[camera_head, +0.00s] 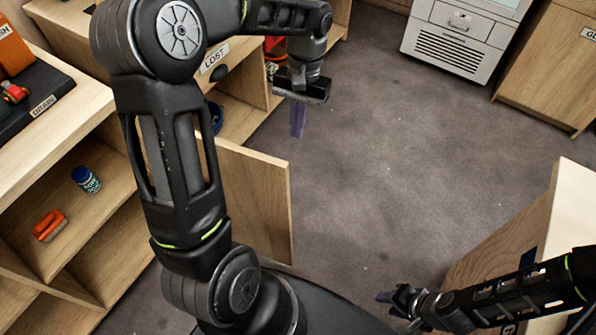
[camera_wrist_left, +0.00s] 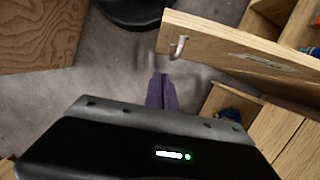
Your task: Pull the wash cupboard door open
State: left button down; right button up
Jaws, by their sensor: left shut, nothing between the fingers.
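The wash cupboard door (camera_head: 268,200) is a light wooden panel standing swung out from the cupboard, partly hidden behind my left arm. In the left wrist view the door (camera_wrist_left: 235,45) shows its edge, a small metal hook-like handle (camera_wrist_left: 179,47) and a label too blurred to read. My left gripper (camera_head: 298,122) has purple fingers pressed together, empty, beyond the door over the floor. In the left wrist view its fingertips (camera_wrist_left: 162,90) are apart from the handle, just below it. My right gripper (camera_head: 390,298) is low at the right, apart from the door; its finger gap is unclear.
Open shelves at the left hold a blue jar (camera_head: 86,179) and an orange brush (camera_head: 49,225). A counter (camera_head: 60,118) is above them. A lost-labelled unit (camera_head: 240,95) stands behind my left arm. A grey cabinet (camera_head: 455,45) is at the back. The middle floor is clear.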

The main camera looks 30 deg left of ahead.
aim_at(288, 173)
pick_arm(q)
jog(key=shift+f, duration=0.1)
dwell(0.3)
jog(key=s+f, duration=0.2)
jog(key=f, duration=0.1)
jog(key=s+d+f, duration=0.1)
jog(key=s+f, duration=0.1)
jog(key=f, duration=0.1)
jog(key=s+f, duration=0.2)
jog(key=f, duration=0.1)
jog(key=shift+s+d+f+p, duration=0.1)
jog(key=shift+d+f+p, duration=0.05)
jog(key=shift+f+p, duration=0.25)
